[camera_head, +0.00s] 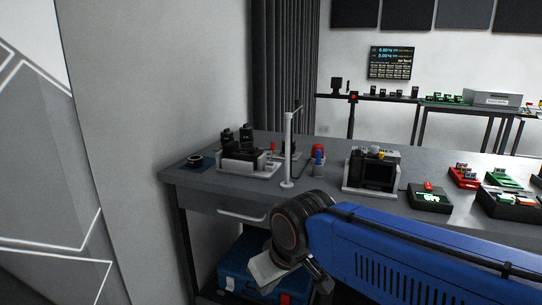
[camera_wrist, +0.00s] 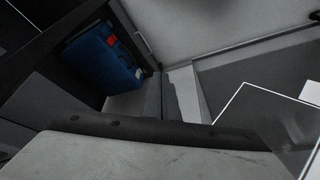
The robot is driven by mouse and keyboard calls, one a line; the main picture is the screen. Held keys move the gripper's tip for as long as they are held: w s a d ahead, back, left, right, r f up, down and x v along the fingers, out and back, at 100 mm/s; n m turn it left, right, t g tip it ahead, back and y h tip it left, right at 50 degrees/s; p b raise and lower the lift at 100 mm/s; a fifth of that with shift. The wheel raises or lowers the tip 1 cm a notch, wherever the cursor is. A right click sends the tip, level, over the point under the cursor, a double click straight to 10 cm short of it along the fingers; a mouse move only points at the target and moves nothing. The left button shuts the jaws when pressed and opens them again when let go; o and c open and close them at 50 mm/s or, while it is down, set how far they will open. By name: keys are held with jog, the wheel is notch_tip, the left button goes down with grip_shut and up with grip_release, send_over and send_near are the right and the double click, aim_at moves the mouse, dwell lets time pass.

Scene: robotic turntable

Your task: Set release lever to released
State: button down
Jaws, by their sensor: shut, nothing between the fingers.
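No part is clearly identifiable as the release lever. A small upright piece with a red tip (camera_head: 272,147) stands by the grey-based device (camera_head: 262,171) at the left of the workbench; I cannot tell whether it is the lever. My gripper (camera_head: 319,280) hangs low in front of the bench, below the tabletop and well apart from the devices. It appears as a small dark shape there, shut and empty. The wrist view looks below the bench, with a large grey surface filling its lower part.
The workbench (camera_head: 225,190) carries a white post (camera_head: 289,150), a red and blue piece (camera_head: 318,158), a black-and-white device (camera_head: 371,172) and several small boxes at right. A blue case (camera_head: 236,275) stands underneath; it also shows in the wrist view (camera_wrist: 105,60). A wall closes the left.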

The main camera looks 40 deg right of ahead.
jog(key=n+g+h, duration=0.3)
jog(key=h, duration=1.1)
send_near(265, 154)
notch_tip(265, 154, up, 4)
jog(key=shift+w+f, duration=0.1)
jog(key=shift+w, duration=0.2)
jog(key=shift+f+x, duration=0.1)
jog(key=shift+x, duration=2.45)
jog(key=shift+f+x, duration=0.15)
jog(key=shift+x, duration=2.35)
